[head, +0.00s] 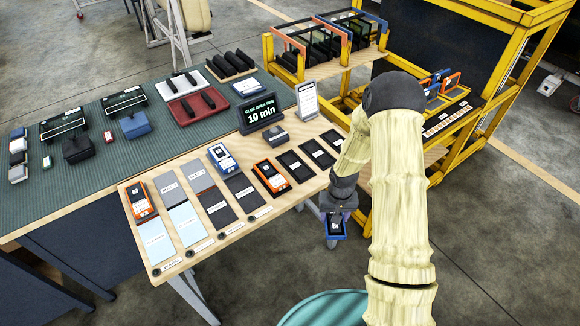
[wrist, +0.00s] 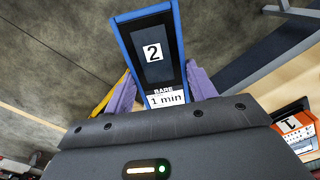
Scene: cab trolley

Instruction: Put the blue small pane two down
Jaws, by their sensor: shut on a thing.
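The blue small pane two (head: 333,228) hangs in my gripper (head: 338,208), off the front right edge of the wooden table and above the floor. In the wrist view the pane (wrist: 155,50) has a blue frame, dark glass, a white "2" and a label reading "BARE 1 min". My gripper (wrist: 160,92) is shut on its lower part, with a purple finger on each side. An orange-framed piece marked "1" (wrist: 295,130) lies on the table at the right of the wrist view.
The wooden table (head: 262,227) holds labelled dark, grey and pale-blue pads, with orange and blue framed pieces on some. Dark pads (head: 291,162) at its right look empty. A sign (head: 261,113) reads "GLUE OPEN TIME 10 min". A yellow trolley (head: 478,128) stands behind my arm.

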